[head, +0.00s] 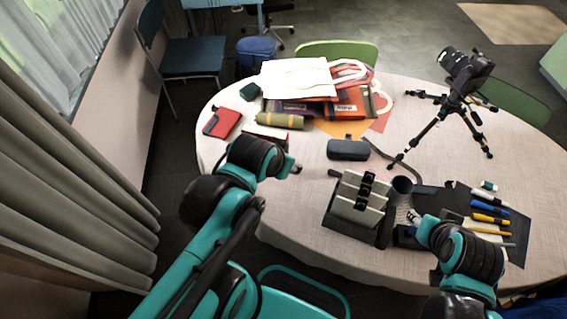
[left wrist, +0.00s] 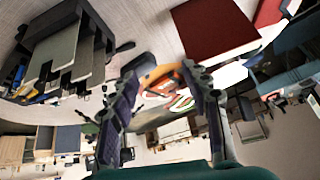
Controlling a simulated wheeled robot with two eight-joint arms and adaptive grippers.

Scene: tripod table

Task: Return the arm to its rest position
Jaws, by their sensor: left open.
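My left arm comes in from the left in the head view, over the near left edge of the white tripod table (head: 300,215). My left gripper (head: 293,169) is mostly hidden behind its dark wrist there. In the left wrist view the two fingers of my left gripper (left wrist: 163,72) stand wide apart with nothing held between them. My right arm reaches in from the bottom right, and its gripper (head: 414,217) is low over the table beside the dark mat. Its fingers are too small and hidden to read.
A black organizer with pale dividers (head: 352,202) stands at the near edge, beside a dark cup (head: 401,189). A camera on a tripod (head: 466,75) stands at back right. Pens lie on a dark mat (head: 513,248). A grey case (head: 348,150), green roll (head: 279,120) and red book (head: 221,122) lie leftward.

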